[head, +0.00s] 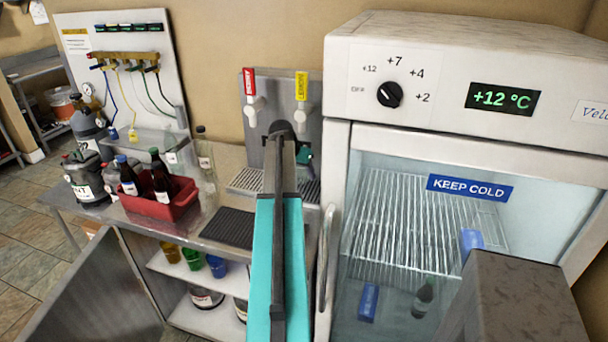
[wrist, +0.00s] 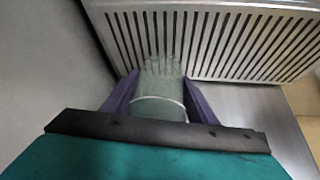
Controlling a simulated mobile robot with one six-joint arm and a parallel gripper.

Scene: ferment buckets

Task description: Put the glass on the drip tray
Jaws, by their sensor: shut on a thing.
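My gripper (wrist: 162,108) is shut on a clear glass (wrist: 160,92) with a pale band, held between its two purple fingers. In the wrist view the glass's far end overlaps the near edge of the slotted metal drip tray (wrist: 225,45); I cannot tell whether it touches the tray. In the head view the drip tray (head: 247,180) lies under two taps, a red-handled one (head: 250,95) and a yellow-handled one (head: 302,100). My arm covers the tray's middle there, and I cannot make out the glass.
A red crate (head: 160,208) with dark bottles and a black mat (head: 229,226) are on the counter left of my arm. A fridge (head: 450,130) with a glass door stands close on the right. Below, an open cabinet (head: 195,290) holds coloured cups.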

